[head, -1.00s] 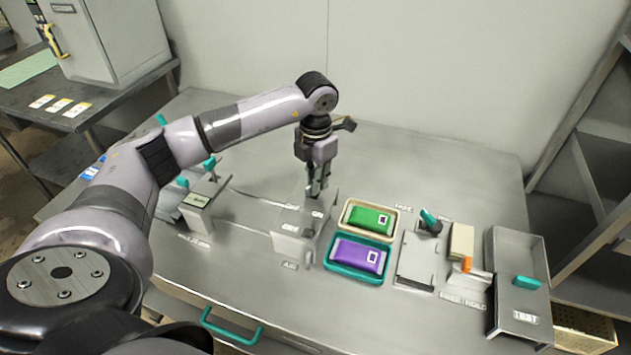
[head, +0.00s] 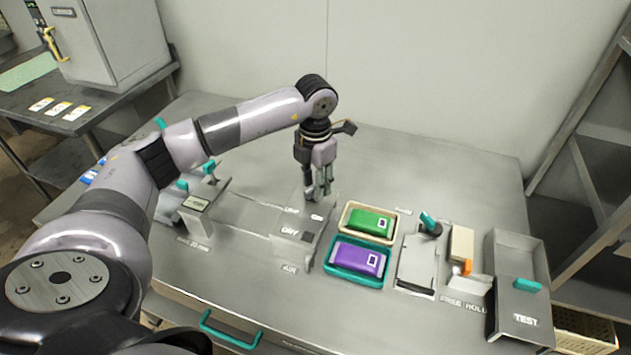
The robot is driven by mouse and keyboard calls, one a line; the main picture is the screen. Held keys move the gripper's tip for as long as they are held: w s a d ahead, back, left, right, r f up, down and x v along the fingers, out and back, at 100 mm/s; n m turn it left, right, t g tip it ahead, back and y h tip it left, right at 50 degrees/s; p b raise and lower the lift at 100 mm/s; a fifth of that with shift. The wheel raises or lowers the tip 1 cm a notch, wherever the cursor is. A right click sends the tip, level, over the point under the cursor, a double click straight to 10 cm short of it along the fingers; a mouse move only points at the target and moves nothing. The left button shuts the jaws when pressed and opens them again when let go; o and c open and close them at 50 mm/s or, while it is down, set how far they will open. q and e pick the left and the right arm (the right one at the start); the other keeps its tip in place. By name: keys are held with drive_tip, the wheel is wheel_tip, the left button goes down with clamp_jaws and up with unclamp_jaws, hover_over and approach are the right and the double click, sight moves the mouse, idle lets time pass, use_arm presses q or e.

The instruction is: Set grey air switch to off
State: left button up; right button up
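A grey box (head: 292,243) with small labels on its top and front stands in the middle of the metal table; the labels are too small to read surely. The grey air switch cannot be told apart clearly; it may be on this box, partly behind my gripper. My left gripper (head: 319,194) points down at the top rear of the box. Its fingers look slightly apart, with nothing clearly between them. I cannot tell whether the fingertips touch the box. My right gripper is not in view.
A cream tray with a green pouch (head: 369,222) and a teal tray with a purple pouch (head: 358,259) lie right of the box. Further right are a teal-handled lever (head: 430,223), an orange-tipped part (head: 466,268) and a TEST tray (head: 517,300). A small display unit (head: 196,203) stands left.

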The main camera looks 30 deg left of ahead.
use_arm(q)
wheel_tip(320, 180, up, 12)
idle(0.6)
drive_tip(key=shift+s+f, duration=0.1)
idle(0.5)
